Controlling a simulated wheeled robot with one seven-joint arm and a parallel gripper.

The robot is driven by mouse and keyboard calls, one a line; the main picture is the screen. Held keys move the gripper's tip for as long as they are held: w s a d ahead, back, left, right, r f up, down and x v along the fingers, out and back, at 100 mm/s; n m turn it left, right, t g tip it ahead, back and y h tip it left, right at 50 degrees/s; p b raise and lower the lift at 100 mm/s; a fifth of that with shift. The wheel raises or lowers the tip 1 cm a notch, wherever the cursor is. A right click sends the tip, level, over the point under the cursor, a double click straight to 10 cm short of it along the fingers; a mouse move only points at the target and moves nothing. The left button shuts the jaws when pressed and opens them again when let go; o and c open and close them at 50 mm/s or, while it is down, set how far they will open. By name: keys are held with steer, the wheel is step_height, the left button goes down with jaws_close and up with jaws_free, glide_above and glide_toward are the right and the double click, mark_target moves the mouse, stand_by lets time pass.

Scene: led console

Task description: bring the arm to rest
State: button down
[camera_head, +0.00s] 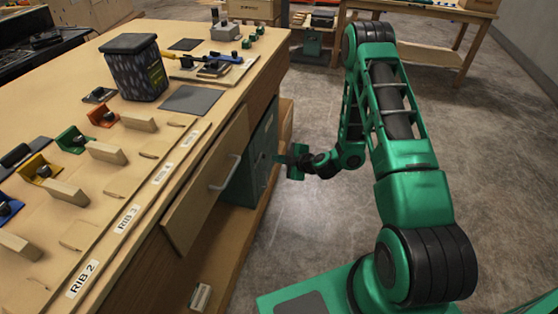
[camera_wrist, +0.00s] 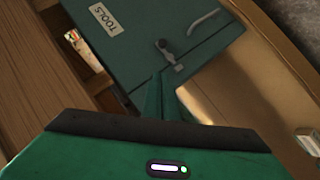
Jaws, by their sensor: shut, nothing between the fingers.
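My green arm (camera_head: 395,120) reaches out from the lower right of the head view and bends down beside the bench. My gripper (camera_head: 283,158) is at the bench's right side, just in front of the teal tool cabinet (camera_head: 262,148). In the wrist view my gripper (camera_wrist: 165,95) is shut and empty, its fingers pointing at the cabinet (camera_wrist: 125,60) marked TOOLS. A dark latch or knob (camera_wrist: 164,46) and a pale handle (camera_wrist: 203,22) show on the cabinet face. I cannot tell whether the fingertips touch it.
The wooden bench (camera_head: 185,100) fills the left, with a wooden front panel and pale handle (camera_head: 224,174) beside the cabinet. A dark patterned bin (camera_head: 135,68) and several clamps stand on top. Grey floor (camera_head: 310,230) is clear around my arm. Another table (camera_head: 420,12) stands behind.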

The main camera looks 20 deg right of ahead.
steer(key=s+d+r+m+g+h, duration=0.1)
steer(key=s+d+r+m+g, duration=0.25)
steer(key=s+r, duration=0.55)
steer(key=s+d+r+m+g+h, duration=0.1)
steer(key=s+d+r+m+g, duration=0.3)
steer(key=s+r, duration=0.5)
steer(key=s+d+r+m+g+h, duration=0.1)
steer(key=s+r+m, duration=0.3)
steer(key=s, duration=0.4)
steer(key=s+d+r+m+g, duration=0.1)
steer(key=s+d+r+m, duration=0.2)
steer(key=s, duration=0.6)
steer(key=s+d+r+m+g+h, duration=0.1)
steer(key=s+d+r+m, duration=0.1)
steer(key=s+r+m, duration=0.5)
steer(key=shift+s+d+r+g+h, duration=0.35)
steer(key=shift+s+r, duration=0.25)
steer(key=shift+s, duration=0.35)
steer(key=shift+m, duration=0.25)
